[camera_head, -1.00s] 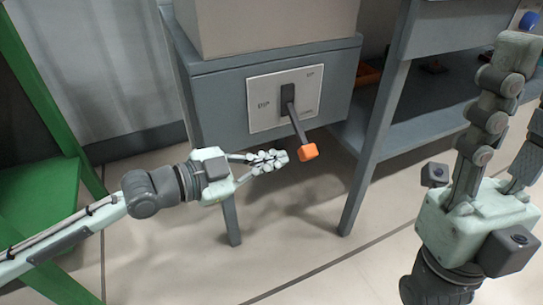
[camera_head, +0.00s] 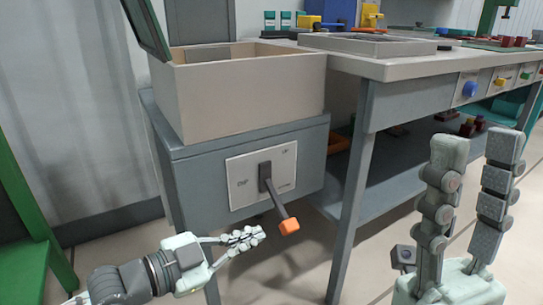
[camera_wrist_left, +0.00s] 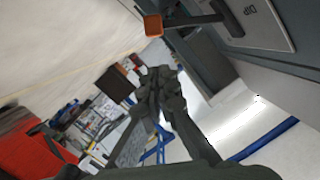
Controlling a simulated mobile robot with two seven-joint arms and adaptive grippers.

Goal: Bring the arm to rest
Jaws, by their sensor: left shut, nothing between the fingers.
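My left gripper (camera_head: 246,236) is shut and empty, a little left of the lever's orange knob (camera_head: 288,226), with a gap between them in the head view. The dark lever (camera_head: 271,192) slants down and outward from a light plate (camera_head: 240,181) on the grey cabinet. In the left wrist view my left gripper's fingers (camera_wrist_left: 155,85) meet at their tips, and the orange knob (camera_wrist_left: 153,25) shows above them, apart. My right gripper (camera_head: 477,150) points up at the right of the head view, its two fingers apart with nothing visible between them.
An open beige box (camera_head: 240,95) with a raised dark lid (camera_head: 147,25) sits on the grey cabinet (camera_head: 195,205). A workbench (camera_head: 400,68) with a low shelf stands to the right. A green frame (camera_head: 25,205) is at the left edge. The floor in front shows clear.

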